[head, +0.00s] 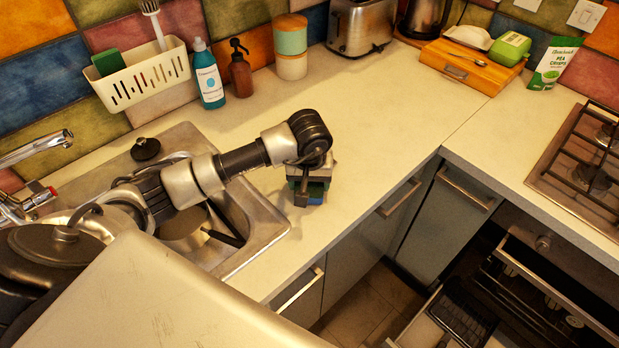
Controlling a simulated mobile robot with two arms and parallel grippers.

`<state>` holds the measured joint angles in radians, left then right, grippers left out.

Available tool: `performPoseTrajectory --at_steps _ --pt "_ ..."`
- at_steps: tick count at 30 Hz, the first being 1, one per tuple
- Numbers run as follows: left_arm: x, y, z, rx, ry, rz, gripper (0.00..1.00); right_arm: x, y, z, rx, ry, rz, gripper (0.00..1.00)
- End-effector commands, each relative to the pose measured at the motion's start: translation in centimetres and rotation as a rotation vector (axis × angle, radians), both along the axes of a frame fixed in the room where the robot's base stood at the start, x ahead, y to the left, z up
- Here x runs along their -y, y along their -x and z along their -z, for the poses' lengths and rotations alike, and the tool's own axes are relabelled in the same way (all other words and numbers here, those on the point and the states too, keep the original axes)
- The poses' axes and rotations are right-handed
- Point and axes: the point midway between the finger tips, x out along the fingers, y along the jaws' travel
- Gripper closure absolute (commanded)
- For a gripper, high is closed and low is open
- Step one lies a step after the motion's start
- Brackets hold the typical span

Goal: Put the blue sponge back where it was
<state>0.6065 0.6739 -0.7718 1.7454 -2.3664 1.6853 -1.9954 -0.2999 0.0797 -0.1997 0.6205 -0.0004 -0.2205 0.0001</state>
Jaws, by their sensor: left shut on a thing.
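My left gripper (307,194) points down over the counter, to the right of the sink, and is shut on the blue sponge (316,189). Only a small blue part with a greenish layer shows between and beside the dark fingers; the rest is hidden. I cannot tell whether the sponge touches the counter. A white slotted caddy (150,78) hangs on the tiled wall at upper left. It holds a green sponge (108,62) at its left end and a white brush (152,20). My right gripper is not in view.
A blue bottle (210,85), a brown pump bottle (240,75) and a striped canister (291,50) stand along the back wall. The steel sink (250,205) lies under my left arm. An open drawer (415,325) is at lower right. The counter behind the gripper is clear.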

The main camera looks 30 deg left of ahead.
Motion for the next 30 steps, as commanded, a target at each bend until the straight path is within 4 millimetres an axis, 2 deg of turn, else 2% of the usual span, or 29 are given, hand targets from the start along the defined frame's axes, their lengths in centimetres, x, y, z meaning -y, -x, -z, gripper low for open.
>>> performPoseTrajectory --at_steps 3,14,15,19,30 --pt "-0.01 0.01 0.71 0.0 0.0 -0.001 0.51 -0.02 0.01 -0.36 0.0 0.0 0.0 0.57" --pt "0.0 -0.03 1.21 0.002 -0.001 0.0 0.51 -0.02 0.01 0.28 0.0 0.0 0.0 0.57" --pt "0.01 -0.02 1.05 0.002 -0.001 -0.001 0.28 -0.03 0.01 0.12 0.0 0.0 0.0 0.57" --pt "0.02 -0.02 1.02 0.001 0.0 -0.001 0.08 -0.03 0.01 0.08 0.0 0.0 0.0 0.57" --pt "0.04 0.01 0.48 0.0 0.001 -0.001 0.07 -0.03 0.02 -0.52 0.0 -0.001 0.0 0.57"
